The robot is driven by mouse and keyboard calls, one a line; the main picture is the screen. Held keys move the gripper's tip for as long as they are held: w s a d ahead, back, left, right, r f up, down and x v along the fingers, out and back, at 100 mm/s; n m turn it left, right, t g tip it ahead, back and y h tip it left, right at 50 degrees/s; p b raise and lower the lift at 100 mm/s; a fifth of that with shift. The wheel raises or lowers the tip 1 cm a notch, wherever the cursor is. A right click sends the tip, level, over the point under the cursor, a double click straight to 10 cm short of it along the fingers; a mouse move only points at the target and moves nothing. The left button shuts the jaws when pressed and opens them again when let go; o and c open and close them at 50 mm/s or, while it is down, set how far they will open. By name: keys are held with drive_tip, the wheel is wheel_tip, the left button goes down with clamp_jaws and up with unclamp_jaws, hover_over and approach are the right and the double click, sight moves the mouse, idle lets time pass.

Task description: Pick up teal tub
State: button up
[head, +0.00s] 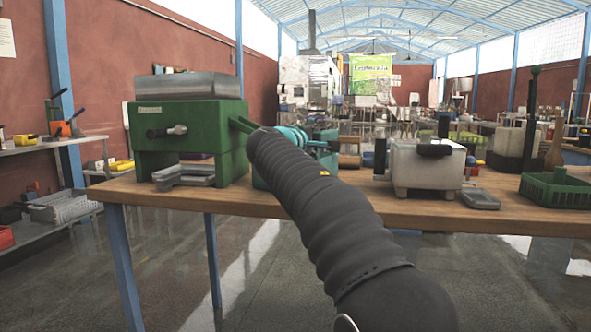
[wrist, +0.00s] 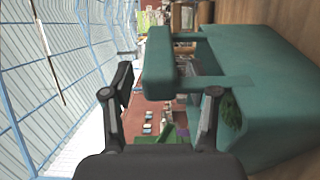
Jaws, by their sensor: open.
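The teal tub (wrist: 255,85) fills the right half of the wrist view, which is turned on its side. Its bar handle (wrist: 158,62) stands out from the tub wall on two short arms. My gripper (wrist: 161,93) is open and empty, with one finger on each side of the handle's line in the picture. The handle appears just ahead of the fingertips; I cannot tell the exact gap. In the head view, the tub (head: 258,179) stands on the wooden table, mostly hidden behind my arm, which also hides much of the gripper.
A green machine (head: 190,128) with a metal top stands left of the tub on the table (head: 330,205). A whitish box-shaped device (head: 427,168) stands to the right, beside a small grey tray (head: 479,199). A green crate (head: 558,190) sits at the right end.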

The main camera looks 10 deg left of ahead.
drive_tip(key=x, duration=0.2)
drive_tip(key=p+x, duration=0.1)
drive_tip(key=x, duration=0.1)
drive_tip(key=shift+d, duration=0.3)
clamp_jaws()
